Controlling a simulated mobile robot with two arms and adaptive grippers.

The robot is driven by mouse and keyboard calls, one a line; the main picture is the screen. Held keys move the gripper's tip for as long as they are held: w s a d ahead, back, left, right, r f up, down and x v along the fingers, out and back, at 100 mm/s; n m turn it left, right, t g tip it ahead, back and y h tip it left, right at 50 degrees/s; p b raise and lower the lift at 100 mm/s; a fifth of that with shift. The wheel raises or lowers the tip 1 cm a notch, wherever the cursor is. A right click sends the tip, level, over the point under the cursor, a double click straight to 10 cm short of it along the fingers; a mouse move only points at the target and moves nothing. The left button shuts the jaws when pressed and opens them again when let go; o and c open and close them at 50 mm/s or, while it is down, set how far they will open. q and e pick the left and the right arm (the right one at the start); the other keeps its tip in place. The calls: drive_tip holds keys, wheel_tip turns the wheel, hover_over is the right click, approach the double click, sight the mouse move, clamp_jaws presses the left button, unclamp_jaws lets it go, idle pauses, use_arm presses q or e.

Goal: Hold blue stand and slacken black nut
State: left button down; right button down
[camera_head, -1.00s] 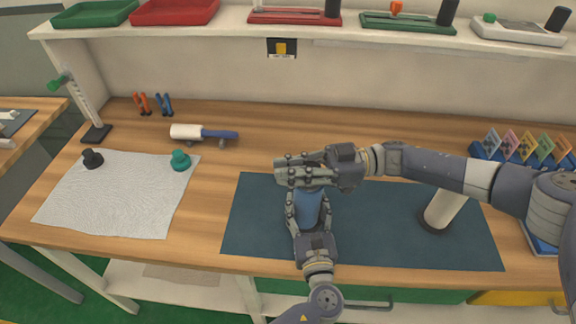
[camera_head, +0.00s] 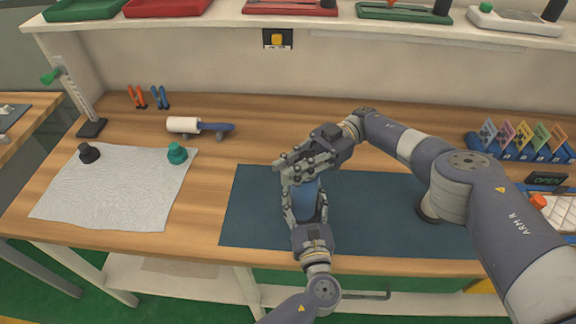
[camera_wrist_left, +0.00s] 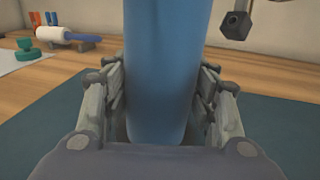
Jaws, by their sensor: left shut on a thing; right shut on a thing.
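The blue stand (camera_head: 306,201) stands upright on the dark mat, and its lower body fills the middle of the left wrist view (camera_wrist_left: 161,75). My left gripper (camera_head: 305,212) is shut around the stand, one finger on each side of it. My right gripper (camera_head: 300,170) is shut at the top of the stand, with its fingers reaching in from the right. The black nut is hidden in the head view, behind the right gripper's fingers. A dark hexagonal piece at the top right of the left wrist view (camera_wrist_left: 236,25) cannot be told for sure.
The dark mat (camera_head: 250,220) lies under the stand. At left, a white cloth (camera_head: 110,195) carries a black knob (camera_head: 89,153) and a teal knob (camera_head: 177,153). A white roller with blue handle (camera_head: 184,125) lies behind. Colored cards (camera_head: 520,140) stand at right.

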drive_tip(key=shift+w+d+f+h, duration=0.2)
drive_tip(key=shift+d+h, duration=0.15)
drive_tip(key=shift+h, duration=0.05)
drive_tip(key=shift+w+r, duration=0.1)
drive_tip(key=shift+r, duration=0.15)
drive_tip(key=c, duration=1.6)
unclamp_jaws()
drive_tip(key=shift+c, duration=0.2)
drive_tip(key=shift+o, duration=1)
drive_tip(key=shift+n+g, duration=0.3)
drive_tip(key=shift+s, duration=0.2)
drive_tip(key=shift+a+r, duration=0.1)
wheel_tip(320, 180, up, 10)
drive_tip(key=shift+o, duration=0.6)
